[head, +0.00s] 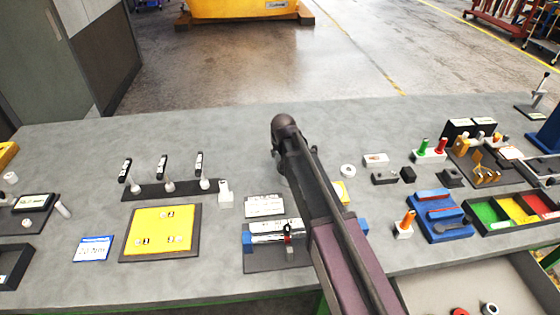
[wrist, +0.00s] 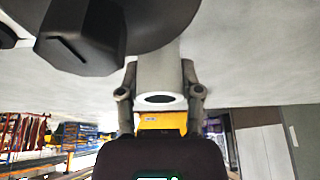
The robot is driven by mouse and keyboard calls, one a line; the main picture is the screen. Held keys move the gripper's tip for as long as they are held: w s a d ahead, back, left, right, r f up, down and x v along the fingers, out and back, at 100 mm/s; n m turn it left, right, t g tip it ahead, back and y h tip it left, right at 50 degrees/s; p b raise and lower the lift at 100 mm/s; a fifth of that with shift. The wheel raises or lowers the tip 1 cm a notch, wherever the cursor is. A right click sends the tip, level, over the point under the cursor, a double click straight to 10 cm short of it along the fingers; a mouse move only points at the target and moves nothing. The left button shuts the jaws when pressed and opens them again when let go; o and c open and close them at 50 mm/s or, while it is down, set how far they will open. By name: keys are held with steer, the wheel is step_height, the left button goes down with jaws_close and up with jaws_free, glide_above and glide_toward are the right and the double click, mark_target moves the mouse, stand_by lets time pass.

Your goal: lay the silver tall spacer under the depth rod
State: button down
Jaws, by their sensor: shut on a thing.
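A silver tube, which looks like the tall spacer (wrist: 158,72), sits between the two fingers of my gripper (wrist: 160,93) in the wrist view. My gripper is shut on its sides, and the tube's open end faces the camera. A dark faceted block (wrist: 82,38) and a dark round disc (wrist: 150,18) are close beside and behind the tube; I cannot tell whether either belongs to the depth rod. In the head view my arm hides the fingertips and the spacer, and I cannot make out the depth rod for certain.
On the grey bench (head: 70,150), a yellow plate (head: 160,231) and a fixture with blue ends (head: 275,257) lie left of my arm. A white ring (head: 347,170), a blue block (head: 438,214) and coloured bins (head: 520,208) lie right. The back left is clear.

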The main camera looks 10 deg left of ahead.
steer(key=shift+f+b, duration=1.05)
steer(key=shift+f, duration=0.3)
steer(key=shift+f, duration=0.1)
steer(key=shift+c, duration=1.3)
jaws_free()
steer(key=shift+r, duration=0.2)
steer(key=p+v, duration=1.1)
steer(key=v, duration=0.1)
steer(key=shift+d, duration=0.1)
